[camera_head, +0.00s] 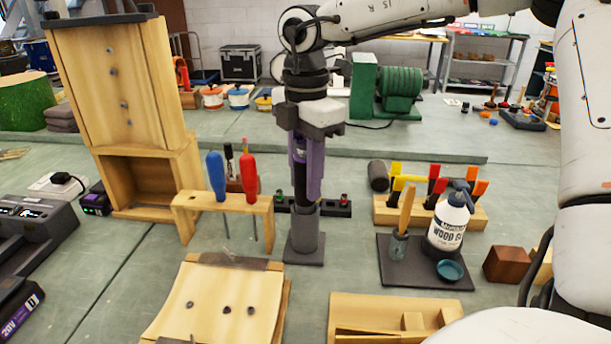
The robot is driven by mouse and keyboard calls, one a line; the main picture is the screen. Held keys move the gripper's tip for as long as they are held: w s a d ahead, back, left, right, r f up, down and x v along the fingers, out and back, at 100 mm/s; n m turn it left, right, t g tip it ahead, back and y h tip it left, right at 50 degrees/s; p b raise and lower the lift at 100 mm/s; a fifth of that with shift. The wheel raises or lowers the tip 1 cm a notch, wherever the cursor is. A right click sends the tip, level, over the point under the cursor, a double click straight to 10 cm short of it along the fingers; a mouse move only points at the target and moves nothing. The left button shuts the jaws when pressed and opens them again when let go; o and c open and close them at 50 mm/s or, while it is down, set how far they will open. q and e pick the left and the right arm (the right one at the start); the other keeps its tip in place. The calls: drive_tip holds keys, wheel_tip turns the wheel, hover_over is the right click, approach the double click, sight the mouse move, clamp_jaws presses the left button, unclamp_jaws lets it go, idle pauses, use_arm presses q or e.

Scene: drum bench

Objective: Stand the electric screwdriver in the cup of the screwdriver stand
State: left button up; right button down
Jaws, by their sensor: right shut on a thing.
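The electric screwdriver (300,186), dark with purple, is upright in my right gripper (305,165). The gripper points straight down and is shut on the upper part of it. The screwdriver stand (304,250) is a dark grey square base with a round cup, directly below the gripper. The screwdriver's lower end meets the cup's mouth and appears to be inside it. The cup wall hides the tip, so how deep it sits cannot be seen. My left gripper is not in view.
A wooden rack (187,204) with red and blue screwdrivers stands close left. Right are a glue bottle (448,226) on a dark mat (393,272) and a block of colored-handled tools (470,216). A tilted wooden board (222,300) and wooden tray (345,302) lie in front.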

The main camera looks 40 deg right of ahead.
drive_tip(key=shift+f+b, duration=0.4)
drive_tip(key=shift+f, duration=0.15)
drive_tip(key=c, duration=1.3)
unclamp_jaws()
wheel_tip(320, 180, up, 10)
drive_tip(key=shift+r+p, duration=0.2)
drive_tip(key=shift+p, duration=0.1)
